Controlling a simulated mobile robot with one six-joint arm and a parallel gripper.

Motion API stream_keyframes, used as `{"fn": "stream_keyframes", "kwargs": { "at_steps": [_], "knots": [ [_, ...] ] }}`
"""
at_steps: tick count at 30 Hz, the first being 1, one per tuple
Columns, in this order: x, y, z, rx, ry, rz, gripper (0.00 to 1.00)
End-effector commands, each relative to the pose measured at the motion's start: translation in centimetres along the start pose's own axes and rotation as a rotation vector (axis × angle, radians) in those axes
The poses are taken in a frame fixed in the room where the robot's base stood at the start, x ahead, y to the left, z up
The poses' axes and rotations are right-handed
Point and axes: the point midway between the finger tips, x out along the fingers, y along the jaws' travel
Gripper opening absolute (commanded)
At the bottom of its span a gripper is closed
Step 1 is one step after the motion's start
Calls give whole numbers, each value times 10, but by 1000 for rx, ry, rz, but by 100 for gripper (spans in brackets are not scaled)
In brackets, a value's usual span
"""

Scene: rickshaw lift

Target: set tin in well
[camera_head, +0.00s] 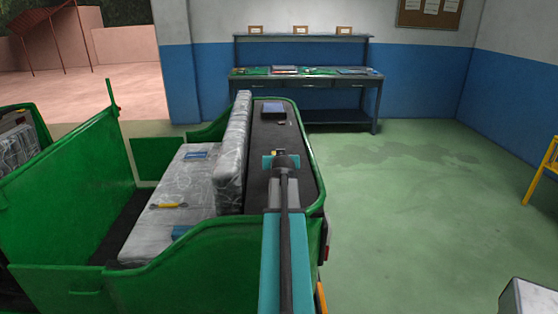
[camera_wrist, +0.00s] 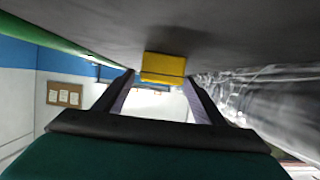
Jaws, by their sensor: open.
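A small yellow box-like thing, perhaps the tin (camera_wrist: 163,68), lies against the dark surface in the wrist view, between the tips of my open gripper (camera_wrist: 159,76). In the head view only a bit of yellow (camera_head: 278,153) shows at my gripper (camera_head: 281,160); the arm hides the rest. I cannot tell whether the fingers touch it. The dark green-rimmed bay behind the seat back, perhaps the well (camera_head: 262,140), lies under my gripper. A dark blue flat box (camera_head: 273,109) sits at the bay's far end, with a small object just nearer.
The plastic-wrapped seat back (camera_head: 234,150) stands close left of my gripper. The seat (camera_head: 160,215) holds a yellow-handled tool (camera_head: 168,205) and blue items (camera_head: 196,154). A workbench (camera_head: 305,80) stands at the back wall.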

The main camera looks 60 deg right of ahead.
Motion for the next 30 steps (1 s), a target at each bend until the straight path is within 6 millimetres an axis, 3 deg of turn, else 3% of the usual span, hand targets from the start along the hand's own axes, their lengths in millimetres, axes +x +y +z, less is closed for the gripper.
{"fn": "stream_keyframes", "kwargs": {
  "at_steps": [18, 30],
  "knots": [
    [-68, 0, 1, 0, 1, 0, 64],
    [-89, -1, 0, 0, 0, -1, 64]
  ]
}}
